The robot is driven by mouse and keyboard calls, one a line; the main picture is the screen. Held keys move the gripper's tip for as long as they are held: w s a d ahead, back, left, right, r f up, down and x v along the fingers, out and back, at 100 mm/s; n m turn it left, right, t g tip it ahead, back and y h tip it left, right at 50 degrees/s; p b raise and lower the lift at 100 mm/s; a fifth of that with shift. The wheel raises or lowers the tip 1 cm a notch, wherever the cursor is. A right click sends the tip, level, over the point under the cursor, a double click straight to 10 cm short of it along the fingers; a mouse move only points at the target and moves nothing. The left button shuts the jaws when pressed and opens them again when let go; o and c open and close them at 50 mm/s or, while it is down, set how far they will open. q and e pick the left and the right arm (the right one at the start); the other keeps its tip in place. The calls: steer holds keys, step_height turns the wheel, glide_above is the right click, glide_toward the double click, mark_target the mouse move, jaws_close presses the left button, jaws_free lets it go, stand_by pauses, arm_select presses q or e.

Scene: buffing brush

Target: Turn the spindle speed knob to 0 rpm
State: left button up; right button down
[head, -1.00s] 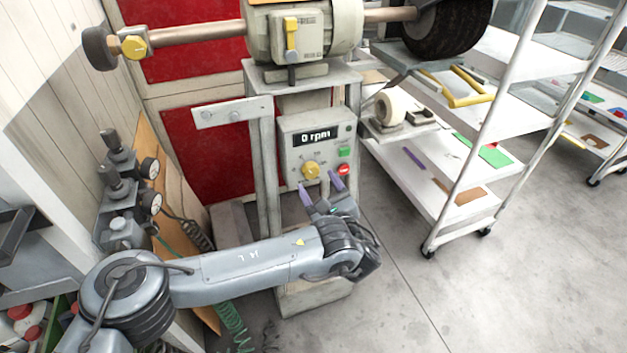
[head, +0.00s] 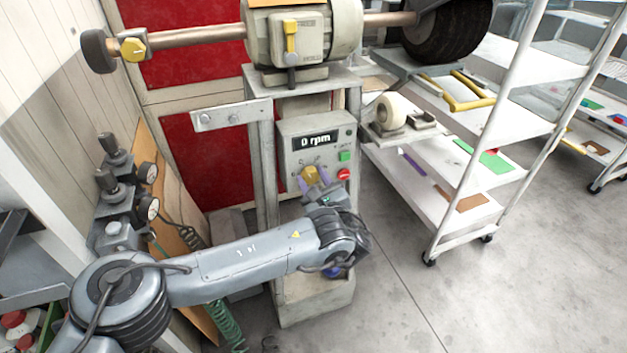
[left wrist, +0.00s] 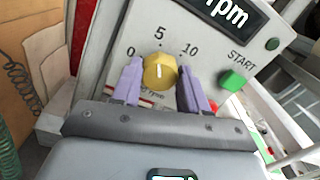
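The spindle speed knob (head: 311,173) is yellow and sits on the grey control box, under a display (head: 314,139) that reads 0 rpm. In the left wrist view the knob (left wrist: 160,72) has a white mark pointing up, roughly at the 5 on its 0, 5, 10 scale. My left gripper (head: 313,184) is at the knob. Its two purple fingers (left wrist: 160,80) stand one on each side of the knob, close to its edges. I cannot tell whether they press on it. My right gripper is not in view.
A green START button (left wrist: 232,80) is right of the knob, with a red button (head: 344,174) below it. The motor and shaft (head: 303,35) are above the box. A white shelf cart (head: 440,215) stands at the right. The floor in front of it is clear.

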arm_select(q)
steer(key=shift+c, duration=1.2)
steer(key=shift+f+n, duration=0.1)
steer(key=shift+n, duration=0.2)
steer(key=n+b, duration=0.4)
steer(key=shift+f, duration=0.2)
steer(key=n+b, duration=0.3)
steer(key=n, duration=0.1)
steer(key=shift+a+f+n+b, duration=0.1)
steer(key=shift+n+b, duration=0.2)
steer(key=shift+b, duration=0.05)
steer(key=shift+r+n+b, duration=0.2)
steer(key=shift+n+b, duration=1.05)
steer(key=shift+n, duration=0.25)
steer(key=o, duration=1.1)
steer(key=shift+r, duration=0.1)
steer(key=shift+c, duration=0.2)
